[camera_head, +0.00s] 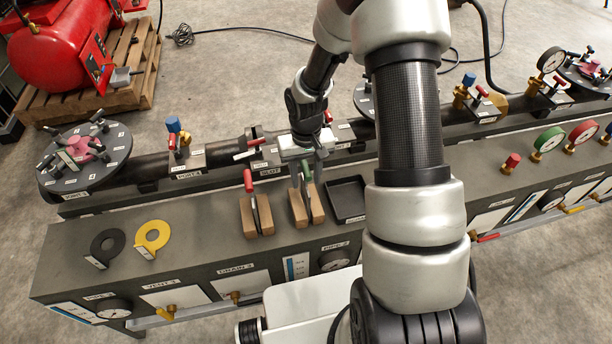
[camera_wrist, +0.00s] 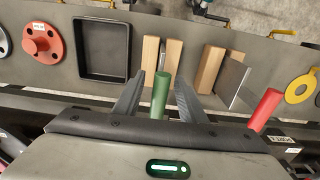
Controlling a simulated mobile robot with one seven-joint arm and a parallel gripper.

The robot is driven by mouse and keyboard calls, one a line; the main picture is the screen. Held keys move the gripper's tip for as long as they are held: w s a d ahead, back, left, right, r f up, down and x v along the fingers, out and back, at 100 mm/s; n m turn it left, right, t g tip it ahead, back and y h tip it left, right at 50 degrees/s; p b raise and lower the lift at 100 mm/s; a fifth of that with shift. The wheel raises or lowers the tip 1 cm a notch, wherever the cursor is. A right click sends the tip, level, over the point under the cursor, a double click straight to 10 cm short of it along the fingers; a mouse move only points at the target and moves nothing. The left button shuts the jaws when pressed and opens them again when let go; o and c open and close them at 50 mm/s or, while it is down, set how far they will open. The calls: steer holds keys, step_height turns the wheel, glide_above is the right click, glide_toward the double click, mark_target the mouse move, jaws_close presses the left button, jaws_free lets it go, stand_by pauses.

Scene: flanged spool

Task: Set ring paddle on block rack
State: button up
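My gripper (camera_head: 302,165) points down over the right-hand block rack (camera_head: 316,206), a pair of wooden blocks on the bench. It also shows in the wrist view (camera_wrist: 160,92), its two fingers apart on either side of a green handle (camera_wrist: 160,98), with gaps visible. The green-handled paddle appears upright between the blocks (camera_wrist: 151,62); its plate is mostly hidden, so I cannot tell whether it is a ring. A second block rack (camera_head: 247,217) stands to the left in the head view, with a red-handled paddle (camera_head: 249,181) upright in it; its grey plate (camera_wrist: 230,82) shows in the wrist view.
A shallow black tray (camera_head: 346,199) lies right of the racks. The flanged pipe with valves (camera_head: 180,140) runs behind. Gauges (camera_head: 550,140) stand at the right.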

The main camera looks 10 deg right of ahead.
step_height(320, 180, up, 18)
steer(key=p, duration=0.1)
steer(key=shift+f, duration=0.25)
stand_by(0.5)
steer(key=s+r+t+p, duration=0.4)
steer(key=s+r+t, duration=0.1)
steer(key=s+r, duration=1.4)
steer(key=shift+s+r+t, duration=0.3)
steer(key=shift+r, duration=0.55)
